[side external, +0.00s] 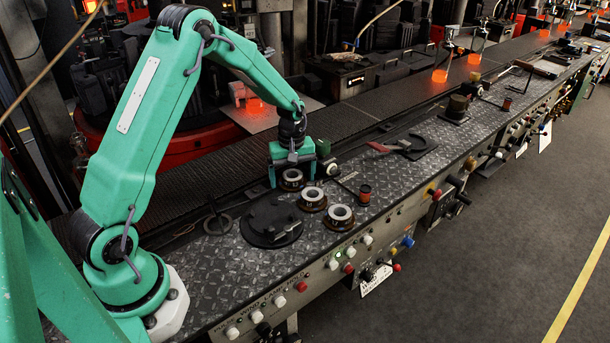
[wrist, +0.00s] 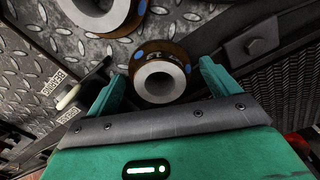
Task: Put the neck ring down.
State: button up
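Three neck rings with pale grey centres and dark brown outer bodies sit in a row on the diamond-plate deck (side external: 240,247). The far neck ring (side external: 291,175) is between the fingers of my green gripper (side external: 292,182). The middle ring (side external: 313,196) and near ring (side external: 340,213) stand clear of it. In the wrist view, the ring (wrist: 160,82) lies between my gripper's fingertips (wrist: 161,74), with a narrow gap showing on each side. My gripper is open around it. Another ring (wrist: 96,10) shows at the top edge. The ring's underside is hidden.
A round black plate (side external: 268,222) with a tool on it lies left of the rings. A red-handled tool (side external: 382,147) lies farther back. Open deck lies farther right along the bench.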

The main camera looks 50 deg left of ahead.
jog(key=shift+r, duration=0.15)
notch_tip(320, 180, up, 12)
dwell(0.9)
dwell(0.5)
jog(key=s+d+r+m+t, duration=0.3)
jog(key=s+d+r+m, duration=0.45)
jog(key=s+r, duration=0.35)
jog(key=s+d+r+m+t, duration=0.1)
jog(key=s+d+m, duration=0.4)
jog(key=s, duration=0.7)
jog(key=shift+s+m+t, duration=0.4)
jog(key=shift+m+t, duration=0.15)
jog(key=shift+t, duration=0.25)
